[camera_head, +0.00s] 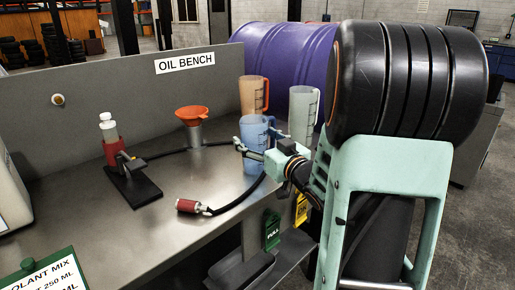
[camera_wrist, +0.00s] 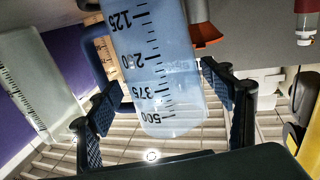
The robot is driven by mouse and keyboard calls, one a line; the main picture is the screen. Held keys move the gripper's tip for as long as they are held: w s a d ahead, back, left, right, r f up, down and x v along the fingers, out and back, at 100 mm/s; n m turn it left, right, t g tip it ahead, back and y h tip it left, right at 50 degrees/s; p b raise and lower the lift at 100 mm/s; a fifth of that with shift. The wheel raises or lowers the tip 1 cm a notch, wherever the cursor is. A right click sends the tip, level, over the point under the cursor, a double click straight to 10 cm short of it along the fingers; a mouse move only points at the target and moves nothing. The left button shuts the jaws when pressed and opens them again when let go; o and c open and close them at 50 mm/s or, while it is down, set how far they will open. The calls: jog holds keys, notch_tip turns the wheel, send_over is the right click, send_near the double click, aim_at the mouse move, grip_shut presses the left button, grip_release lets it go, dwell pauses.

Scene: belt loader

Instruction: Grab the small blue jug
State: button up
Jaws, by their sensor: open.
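The small blue jug (camera_head: 256,132) stands upright on the bench, in front of an orange jug (camera_head: 252,95) and a clear pale jug (camera_head: 303,110). My gripper (camera_head: 254,151) is at the blue jug in the head view and covers part of its lower body. In the wrist view the blue jug (camera_wrist: 155,62), with black scale marks, lies between the two spread fingers of my gripper (camera_wrist: 160,88). A gap shows between the jug and the right finger.
An orange funnel (camera_head: 192,114) on a grey can stands left of the jugs. A black hose (camera_head: 240,198) with a red end lies on the bench (camera_head: 90,225). A purple drum (camera_head: 285,52) is behind. A red bottle (camera_head: 110,138) stands farther left.

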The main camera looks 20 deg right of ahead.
jog(key=shift+w, duration=0.4)
jog(key=shift+c, duration=0.4)
jog(key=c, duration=1.2)
jog(key=shift+r, duration=0.25)
